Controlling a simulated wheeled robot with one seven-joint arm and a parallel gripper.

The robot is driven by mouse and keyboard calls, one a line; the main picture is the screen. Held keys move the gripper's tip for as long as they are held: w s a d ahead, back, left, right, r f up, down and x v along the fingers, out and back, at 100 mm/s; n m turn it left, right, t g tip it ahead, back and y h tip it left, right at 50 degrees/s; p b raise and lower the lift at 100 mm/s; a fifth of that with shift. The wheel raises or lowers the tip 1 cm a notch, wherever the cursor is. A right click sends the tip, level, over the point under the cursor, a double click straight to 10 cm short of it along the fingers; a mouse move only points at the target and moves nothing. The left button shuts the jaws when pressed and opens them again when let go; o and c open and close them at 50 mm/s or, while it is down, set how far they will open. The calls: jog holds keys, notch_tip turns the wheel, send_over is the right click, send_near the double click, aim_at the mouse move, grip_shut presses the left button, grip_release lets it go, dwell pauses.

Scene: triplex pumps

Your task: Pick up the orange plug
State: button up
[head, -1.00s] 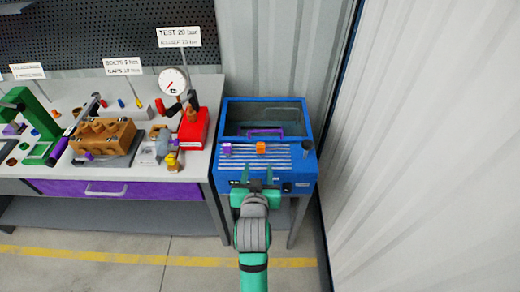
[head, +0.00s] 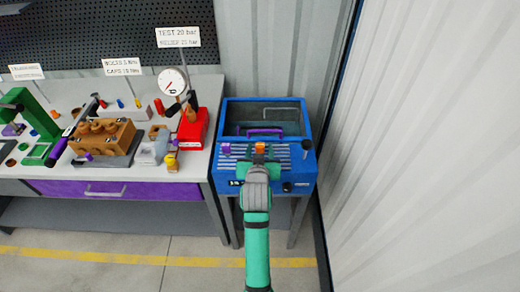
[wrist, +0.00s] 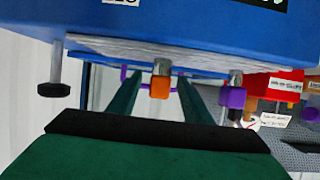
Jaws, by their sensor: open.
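The orange plug (head: 260,147) is a small orange block on the slatted front top of the blue machine (head: 225,180). In the wrist view the orange plug (wrist: 160,88) shows below a short grey metal stem. My gripper (head: 260,164) is over the front of the machine, just in front of the plug. Its two green fingers are apart, and in the wrist view the plug appears between them with gaps on both sides. Whether the fingertips reach past the plug is hard to tell. My gripper holds nothing.
A purple plug (head: 226,149) stands left of the orange one, and a dark knob (head: 306,146) stands right. Behind is a clear-lidded compartment with a purple handle (head: 265,132). The workbench with a red gauge stand (head: 193,130) is left; a pale wall (head: 430,140) is right.

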jog(key=shift+w+f, duration=0.25)
jog(key=shift+w, duration=0.35)
grip_shut()
